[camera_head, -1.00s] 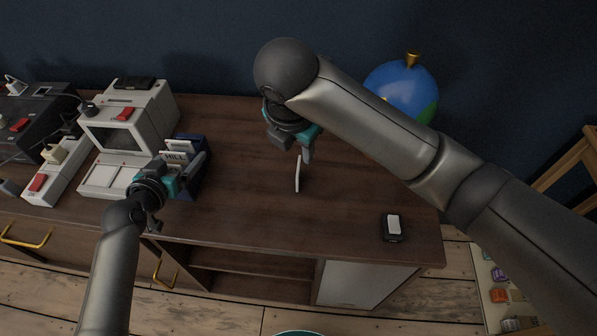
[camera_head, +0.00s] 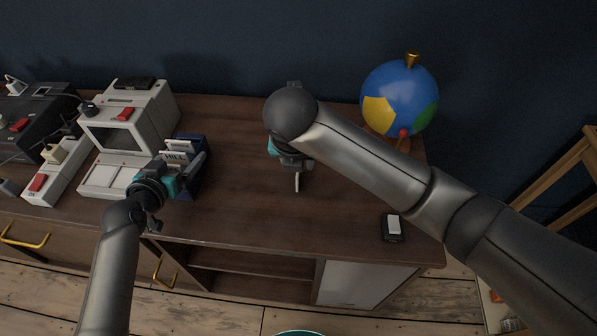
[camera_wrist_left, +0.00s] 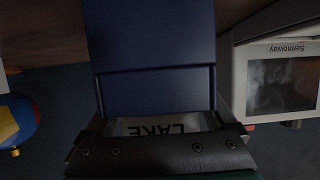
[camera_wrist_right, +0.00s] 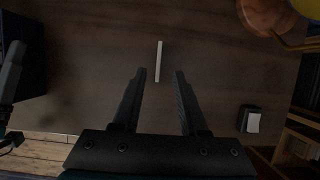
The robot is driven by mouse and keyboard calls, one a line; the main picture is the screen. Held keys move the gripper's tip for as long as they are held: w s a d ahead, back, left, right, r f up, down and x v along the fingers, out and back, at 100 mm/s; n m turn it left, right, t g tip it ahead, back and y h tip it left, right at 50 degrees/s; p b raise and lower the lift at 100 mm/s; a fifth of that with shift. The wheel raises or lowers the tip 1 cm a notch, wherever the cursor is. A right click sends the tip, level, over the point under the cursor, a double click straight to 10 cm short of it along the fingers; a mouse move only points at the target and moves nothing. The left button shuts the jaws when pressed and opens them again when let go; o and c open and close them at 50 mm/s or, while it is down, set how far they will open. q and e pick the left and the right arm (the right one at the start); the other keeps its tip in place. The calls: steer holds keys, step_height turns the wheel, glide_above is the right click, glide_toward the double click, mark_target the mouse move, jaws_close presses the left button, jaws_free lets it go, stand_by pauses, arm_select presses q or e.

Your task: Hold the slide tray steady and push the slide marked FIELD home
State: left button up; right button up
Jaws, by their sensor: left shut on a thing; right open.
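The navy slide tray (camera_head: 191,140) stands on the desk beside the computer, with upright slides in it; one reads HILL (camera_head: 176,157). My left gripper (camera_head: 188,176) is shut on the tray. In the left wrist view the tray (camera_wrist_left: 152,45) fills the middle, and a slide marked LAKE (camera_wrist_left: 160,128) shows partly behind the gripper. A thin white piece, seen edge-on (camera_head: 297,182), is on the desk right of the tray; I cannot read a mark on it. My right gripper (camera_wrist_right: 160,72) is open above it, the white strip (camera_wrist_right: 158,60) lined up between its fingertips. No FIELD mark is readable.
A computer (camera_head: 130,125) stands left of the tray, with a power strip (camera_head: 58,172) beside it. A globe (camera_head: 400,95) stands at the back right. A small black box with a white top (camera_head: 393,226) is near the front right. The desk between tray and white piece is clear.

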steer(key=shift+x, duration=2.65)
steer(key=shift+a, duration=0.1)
jaws_close()
